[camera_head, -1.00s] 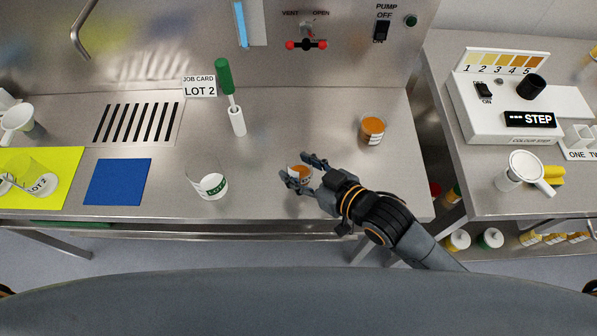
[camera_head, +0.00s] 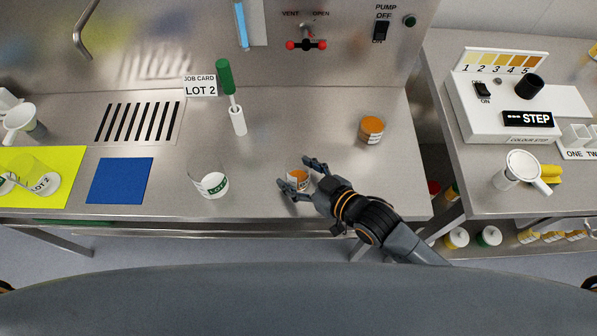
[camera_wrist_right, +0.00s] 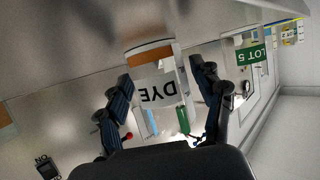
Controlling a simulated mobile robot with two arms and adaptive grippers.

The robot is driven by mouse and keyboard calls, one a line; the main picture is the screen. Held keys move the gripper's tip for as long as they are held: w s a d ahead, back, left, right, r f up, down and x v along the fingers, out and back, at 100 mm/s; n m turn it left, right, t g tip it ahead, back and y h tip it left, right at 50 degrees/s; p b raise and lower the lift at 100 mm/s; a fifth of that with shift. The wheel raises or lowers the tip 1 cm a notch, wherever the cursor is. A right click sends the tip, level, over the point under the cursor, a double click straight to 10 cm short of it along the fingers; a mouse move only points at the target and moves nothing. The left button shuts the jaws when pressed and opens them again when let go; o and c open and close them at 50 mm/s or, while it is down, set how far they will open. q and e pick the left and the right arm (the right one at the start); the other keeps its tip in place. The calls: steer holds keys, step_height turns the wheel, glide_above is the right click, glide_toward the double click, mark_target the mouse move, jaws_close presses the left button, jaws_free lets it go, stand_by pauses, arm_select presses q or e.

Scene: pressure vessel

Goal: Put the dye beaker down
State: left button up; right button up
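The dye beaker (camera_head: 298,175) is a small clear beaker with orange-brown liquid and a white label. It stands near the front edge of the steel bench. In the right wrist view its DYE label (camera_wrist_right: 158,90) faces the camera. My right gripper (camera_head: 293,172) is around the beaker, one finger on each side. The fingers are spread, with narrow gaps showing between them and the glass in the right wrist view (camera_wrist_right: 160,85). The beaker's base is partly hidden by a finger. My left gripper is not in view.
A blue mat (camera_head: 120,181) lies left. The bench between is clear.

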steer(key=shift+r, duration=0.2)
steer(key=shift+s+d, duration=0.2)
steer(key=shift+d, duration=0.05)
steer(key=b+v, duration=0.1)
steer(key=v, duration=0.9)
steer(key=shift+s+d+r+b, duration=0.1)
steer(key=shift+s+d+b, duration=0.1)
steer(key=shift+b, duration=0.2)
steer(key=shift+s+d+r, duration=0.2)
steer(key=shift+r, duration=0.05)
